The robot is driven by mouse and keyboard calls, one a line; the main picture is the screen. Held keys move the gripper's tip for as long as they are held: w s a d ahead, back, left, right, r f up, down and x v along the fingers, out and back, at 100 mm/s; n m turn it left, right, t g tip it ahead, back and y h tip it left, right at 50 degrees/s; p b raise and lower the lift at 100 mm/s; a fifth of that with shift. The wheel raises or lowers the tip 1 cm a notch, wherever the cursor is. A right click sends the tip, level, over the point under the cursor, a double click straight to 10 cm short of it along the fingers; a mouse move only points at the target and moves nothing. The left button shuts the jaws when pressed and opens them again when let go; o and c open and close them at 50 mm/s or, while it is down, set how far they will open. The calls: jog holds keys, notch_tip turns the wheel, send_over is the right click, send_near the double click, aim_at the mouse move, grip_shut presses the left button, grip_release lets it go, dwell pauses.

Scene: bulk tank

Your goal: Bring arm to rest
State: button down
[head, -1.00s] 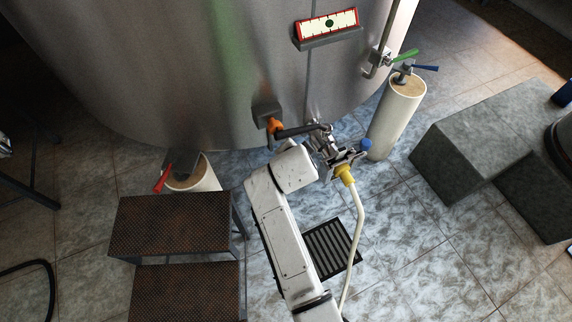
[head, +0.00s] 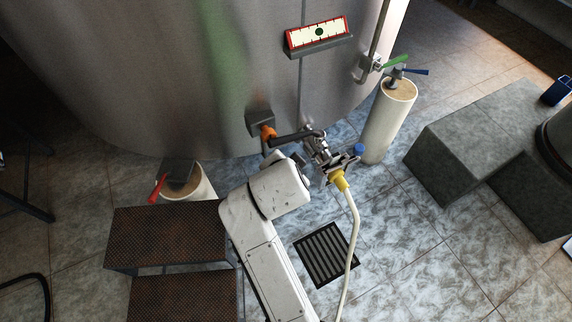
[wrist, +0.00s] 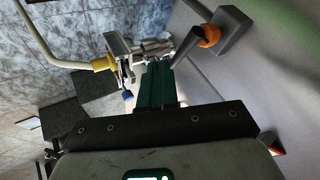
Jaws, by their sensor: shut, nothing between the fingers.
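My arm (head: 265,225) reaches up toward the large steel tank (head: 150,80). My gripper (wrist: 155,72) shows in the wrist view as two green fingers held together, with nothing between them. In the head view the fingers are mostly hidden by my wrist. Close ahead of them is the tank's outlet fitting (head: 318,148), with a black lever (head: 295,136), an orange collar (head: 267,132), a blue knob (head: 359,149) and a yellow coupling (head: 338,181) on a pale hose (head: 351,235). The lever (wrist: 188,47) runs beside the fingertips in the wrist view; I cannot tell whether they touch.
Rusty steps (head: 165,235) stand left of my arm. A pale tank leg (head: 388,120) stands right of the fitting, and another (head: 199,186) is behind the steps. Grey blocks (head: 470,145) stand at the right. A floor drain (head: 325,254) lies in open tiled floor.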

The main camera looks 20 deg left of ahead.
dwell(0.3)
jog(key=s+d+f+n+g+h, duration=0.1)
jog(key=s+d+f, duration=0.25)
jog(key=d, duration=0.95)
jog(key=s+d+f+g+h, duration=0.2)
jog(key=s+d+f, duration=0.15)
jog(key=d, duration=1.05)
jog(key=s+d+n+g, duration=0.2)
jog(key=s+d+g, duration=0.1)
jog(key=s+d, duration=1.3)
jog(key=shift+s+f+n, duration=0.35)
jog(key=shift+s+n, duration=0.05)
jog(key=shift+s, duration=0.85)
jog(key=shift+d, duration=0.1)
